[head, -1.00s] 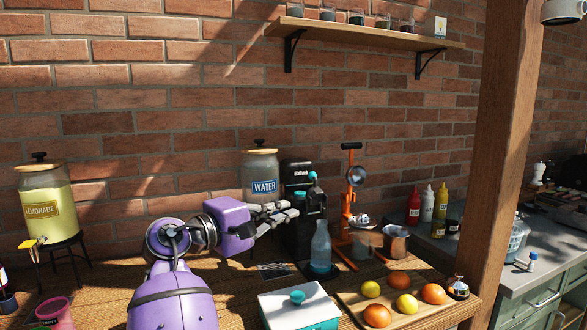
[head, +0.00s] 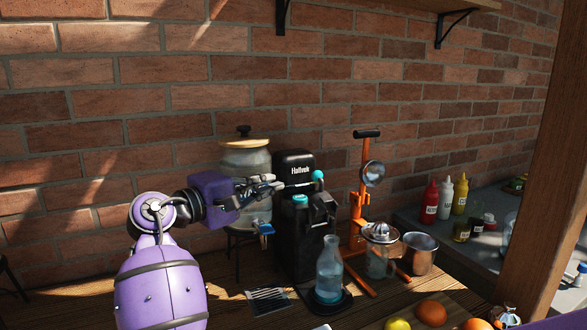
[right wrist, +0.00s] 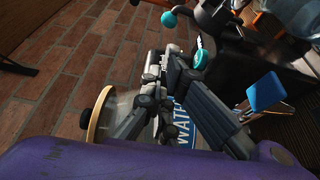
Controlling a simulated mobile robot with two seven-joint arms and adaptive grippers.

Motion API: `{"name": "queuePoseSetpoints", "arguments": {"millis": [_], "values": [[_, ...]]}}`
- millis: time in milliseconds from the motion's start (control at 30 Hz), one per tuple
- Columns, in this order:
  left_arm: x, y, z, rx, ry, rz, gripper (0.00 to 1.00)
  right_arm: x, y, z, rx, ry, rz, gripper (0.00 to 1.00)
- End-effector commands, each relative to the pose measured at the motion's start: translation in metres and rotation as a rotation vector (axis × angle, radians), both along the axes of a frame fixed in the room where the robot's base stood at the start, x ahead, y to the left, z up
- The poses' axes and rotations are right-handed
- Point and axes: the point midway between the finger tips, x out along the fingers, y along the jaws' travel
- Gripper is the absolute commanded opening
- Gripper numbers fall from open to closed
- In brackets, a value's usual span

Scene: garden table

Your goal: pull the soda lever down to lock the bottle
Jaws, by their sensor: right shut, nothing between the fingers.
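The black soda machine (head: 296,235) stands at the middle of the table. Its lever ends in a teal ball (head: 318,175), up near the machine's top and above a teal button (head: 300,199). The ball also shows in the right wrist view (right wrist: 169,19). The clear bottle (head: 329,272) stands upright on a round base in front of the machine. Whether its neck meets the nozzle is unclear. My right gripper (head: 274,185) is shut and empty, left of the ball and apart from it. Its fingers show in the right wrist view (right wrist: 172,56). My left gripper is not visible.
A water dispenser (head: 246,160) stands behind my right gripper. An orange juice press (head: 363,190), a glass juicer jug (head: 380,255) and a metal pot (head: 420,253) stand right of the machine. Fruit (head: 431,313) lies in front. A wooden post (head: 550,170) rises at the right.

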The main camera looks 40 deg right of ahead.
Motion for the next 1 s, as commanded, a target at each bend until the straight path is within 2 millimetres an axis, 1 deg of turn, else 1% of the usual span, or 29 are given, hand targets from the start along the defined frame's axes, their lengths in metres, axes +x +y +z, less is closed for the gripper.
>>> {"name": "queuePoseSetpoints", "arguments": {"millis": [267,367,467,800,900,1000], "values": [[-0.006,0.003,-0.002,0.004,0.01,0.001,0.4,0.0,0.0,0.0,0.0,0.0,0.0,0.0],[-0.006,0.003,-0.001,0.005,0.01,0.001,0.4,0.0,-0.004,0.0,0.0,0.0,-0.001,0.0],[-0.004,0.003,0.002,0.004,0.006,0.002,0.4,0.0,-0.015,0.002,-0.001,-0.001,-0.003,0.0],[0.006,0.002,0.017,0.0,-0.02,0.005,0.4,0.004,-0.075,0.003,-0.001,-0.001,-0.002,0.0],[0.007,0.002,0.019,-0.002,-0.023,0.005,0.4,0.006,-0.088,0.001,0.0,0.0,-0.001,0.0],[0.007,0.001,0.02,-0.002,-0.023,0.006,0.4,0.007,-0.096,0.0,0.0,-0.001,0.0,0.0]]}}
